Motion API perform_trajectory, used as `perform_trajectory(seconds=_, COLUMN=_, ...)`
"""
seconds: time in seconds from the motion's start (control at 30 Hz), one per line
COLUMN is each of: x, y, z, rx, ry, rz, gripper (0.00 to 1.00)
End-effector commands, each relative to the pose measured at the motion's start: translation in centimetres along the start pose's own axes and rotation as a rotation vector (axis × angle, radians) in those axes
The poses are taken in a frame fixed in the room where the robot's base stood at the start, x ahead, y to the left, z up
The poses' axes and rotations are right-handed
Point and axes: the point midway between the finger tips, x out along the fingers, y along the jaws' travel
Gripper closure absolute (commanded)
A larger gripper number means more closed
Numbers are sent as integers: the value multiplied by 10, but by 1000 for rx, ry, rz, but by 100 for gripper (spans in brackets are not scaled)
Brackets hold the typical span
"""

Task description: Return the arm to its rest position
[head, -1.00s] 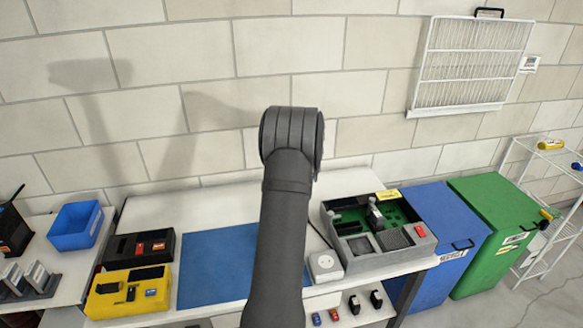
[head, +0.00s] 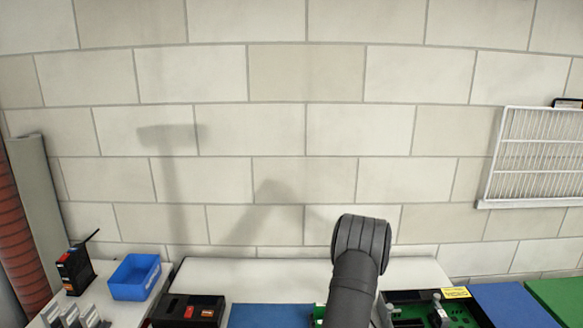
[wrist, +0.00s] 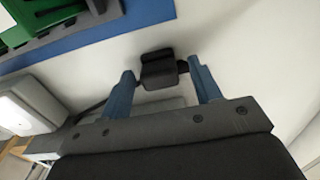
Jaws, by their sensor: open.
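In the wrist view my gripper (wrist: 160,66) is open, with its two blue fingers apart. A small black block-like thing (wrist: 158,70) shows between the fingers; I cannot tell whether it lies between them or beyond them. In the head view only a dark link of my arm rises at the lower right of centre, and my gripper is not visible there.
A green board (wrist: 45,22) with dark parts lies by the blue mat (wrist: 95,38); the mat's edge also shows in the head view (head: 270,316). A blue bin (head: 136,278) and black box (head: 188,310) stand left. A white grille (head: 535,155) hangs right.

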Motion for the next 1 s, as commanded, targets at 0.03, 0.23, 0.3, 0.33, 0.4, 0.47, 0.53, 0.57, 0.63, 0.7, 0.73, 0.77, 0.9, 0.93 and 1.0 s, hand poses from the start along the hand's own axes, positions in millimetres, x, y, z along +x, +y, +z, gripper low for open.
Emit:
perform_trajectory(seconds=0.03, x=0, y=0, z=0, rx=0, ry=0, rz=1, gripper=42)
perform_trajectory(seconds=0.23, x=0, y=0, z=0, rx=0, ry=-1, rz=2, gripper=42)
perform_trajectory(seconds=0.3, x=0, y=0, z=0, rx=0, ry=-1, rz=2, gripper=42)
perform_trajectory(seconds=0.33, x=0, y=1, z=0, rx=0, ry=-1, rz=2, gripper=42)
perform_trajectory(seconds=0.4, x=-1, y=0, z=0, rx=0, ry=0, rz=1, gripper=42)
perform_trajectory(seconds=0.47, x=-7, y=0, z=0, rx=0, ry=0, rz=0, gripper=42)
perform_trajectory(seconds=0.53, x=-15, y=0, z=0, rx=0, ry=0, rz=-1, gripper=42)
perform_trajectory(seconds=0.57, x=-20, y=0, z=0, rx=0, ry=0, rz=-1, gripper=42)
perform_trajectory(seconds=0.63, x=-33, y=0, z=0, rx=0, ry=1, rz=-2, gripper=42)
perform_trajectory(seconds=0.7, x=-48, y=0, z=0, rx=0, ry=1, rz=-2, gripper=42)
perform_trajectory(seconds=0.73, x=-54, y=0, z=0, rx=0, ry=1, rz=-2, gripper=42)
perform_trajectory(seconds=0.77, x=-59, y=0, z=0, rx=0, ry=1, rz=-2, gripper=42)
perform_trajectory(seconds=0.9, x=-87, y=0, z=0, rx=0, ry=0, rz=-1, gripper=42)
perform_trajectory(seconds=0.93, x=-94, y=0, z=0, rx=0, ry=1, rz=-2, gripper=42)
perform_trajectory(seconds=1.0, x=-107, y=0, z=0, rx=0, ry=0, rz=-1, gripper=42)
